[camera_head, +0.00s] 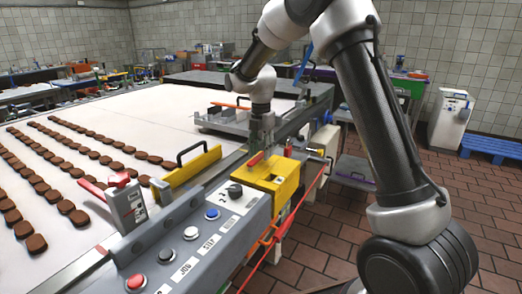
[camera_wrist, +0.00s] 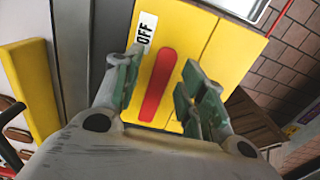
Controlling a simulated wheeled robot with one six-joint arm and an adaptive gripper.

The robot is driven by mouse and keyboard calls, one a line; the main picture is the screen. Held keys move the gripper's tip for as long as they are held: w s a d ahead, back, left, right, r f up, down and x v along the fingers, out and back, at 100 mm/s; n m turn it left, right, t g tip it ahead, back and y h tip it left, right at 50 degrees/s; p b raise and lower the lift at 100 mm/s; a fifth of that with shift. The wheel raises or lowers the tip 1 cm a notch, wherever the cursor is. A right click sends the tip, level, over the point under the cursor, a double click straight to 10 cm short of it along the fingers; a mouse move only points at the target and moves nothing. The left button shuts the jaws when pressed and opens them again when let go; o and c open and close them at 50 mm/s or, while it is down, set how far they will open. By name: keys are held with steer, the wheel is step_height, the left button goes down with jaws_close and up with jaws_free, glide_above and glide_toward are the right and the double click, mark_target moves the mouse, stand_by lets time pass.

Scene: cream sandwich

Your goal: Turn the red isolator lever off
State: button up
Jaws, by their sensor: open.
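My gripper (camera_wrist: 158,82) is open, with one green-padded finger on each side of the lever. I cannot tell whether either finger touches it. In the head view, my gripper (camera_head: 262,140) points down over the yellow box (camera_head: 277,178). A small red piece (camera_head: 256,159) of the lever shows on top of the box. The lever's lower end is close to my gripper body.
A grey control panel (camera_head: 200,232) with a red button (camera_head: 136,282), a blue button (camera_head: 214,212) and a black knob (camera_head: 234,190) stands in front of the box. A yellow guard (camera_head: 188,172) with a black handle stands left. A conveyor (camera_head: 130,130) carries rows of brown biscuits.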

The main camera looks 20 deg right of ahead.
mark_target(261, 154)
step_height(261, 154, up, 12)
stand_by(0.5)
steer(key=s+d+r+m+t, duration=0.1)
steer(key=s+d+m, duration=0.4)
steer(key=s+m, duration=0.4)
steer(key=s+d+r+m+t, duration=0.1)
steer(key=s+d+m+t, duration=0.1)
steer(key=s+d+m, duration=0.3)
steer(key=s+d+r+m+t, duration=0.1)
steer(key=s+d+m, duration=0.4)
steer(key=s+m, duration=0.8)
steer(key=shift+s, duration=4.6)
